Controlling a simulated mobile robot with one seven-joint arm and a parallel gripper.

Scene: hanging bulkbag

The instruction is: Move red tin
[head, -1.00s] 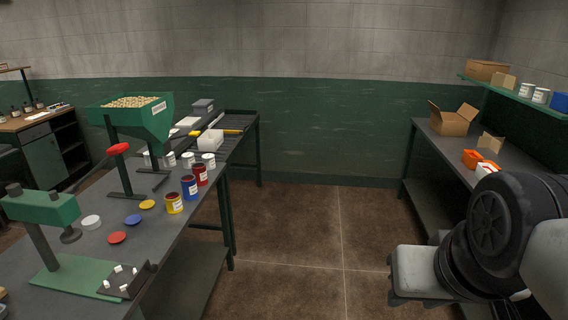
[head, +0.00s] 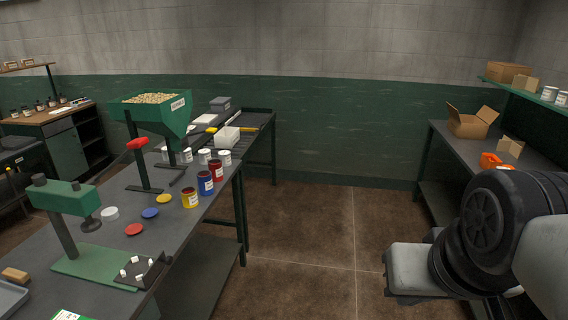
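The red tin (head: 216,171) stands upright on the dark table at the left, near its right edge. A blue tin (head: 206,183) stands just in front of it and a yellow tin (head: 190,198) in front of that. A loose red lid (head: 134,230) lies flat on the table, nearer to me. My gripper (head: 388,282) is at the lower right, over the floor and far from the red tin. Its fingers are hard to make out, so I cannot tell whether it is open.
A green hopper (head: 150,112) and a green press (head: 62,196) stand on the left table (head: 170,240). White tins (head: 205,156) stand behind the red tin. A right-hand bench (head: 440,150) holds boxes. The floor (head: 300,220) between is clear.

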